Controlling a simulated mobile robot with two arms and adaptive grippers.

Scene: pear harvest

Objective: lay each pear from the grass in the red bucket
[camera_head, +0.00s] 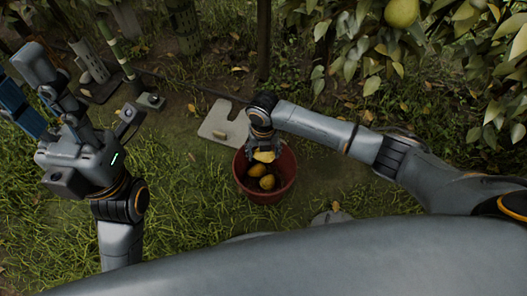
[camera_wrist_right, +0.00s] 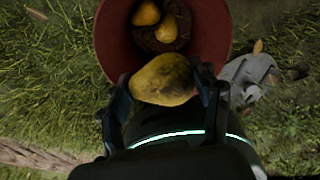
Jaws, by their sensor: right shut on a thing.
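The red bucket (camera_head: 289,178) stands on the grass in the middle of the head view. Two yellow pears lie inside it, one (camera_head: 259,170) behind the other (camera_head: 267,182). My right gripper (camera_head: 264,151) is over the bucket's far side, shut on another yellow pear (camera_head: 264,156). In the right wrist view this held pear (camera_wrist_right: 163,80) sits between both fingers, in front of the bucket opening (camera_wrist_right: 207,40). My left gripper (camera_head: 92,98) is at the left, raised, with its fingers spread apart and nothing between them. I make out no pear on the grass.
A pale flat slab (camera_head: 222,122) lies just behind the bucket. A thin post (camera_head: 263,40) and bamboo canes (camera_head: 108,35) stand at the back. Leafy branches with a hanging pear (camera_head: 401,12) fill the upper right. Open grass (camera_head: 185,205) lies left of the bucket.

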